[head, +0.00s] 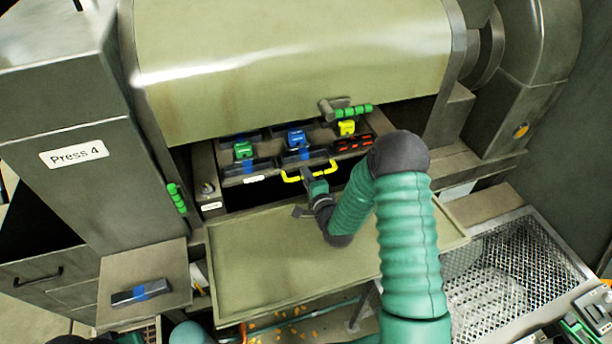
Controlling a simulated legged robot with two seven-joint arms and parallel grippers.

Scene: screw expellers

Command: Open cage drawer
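The cage drawer (237,171) sits under the curved press cover and bears a curved yellow handle (291,178). Green, blue and yellow blocks stand in its dark compartments. The drawer front stands at the mouth of the press, with a dark gap below it. My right gripper (308,176) is at the middle of the yellow handle, its fingertips overlapping the bar in the picture. The fingers are small and partly hidden, so I cannot tell whether they are closed on it. My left gripper is not in view.
A flat olive tray (240,275) lies below the drawer. A green-gripped lever (350,111) is above the drawer at right, and another green grip (176,198) is at left. A small side shelf (123,271) carries a dark bar with blue tape. A mesh basket (545,245) stands at right.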

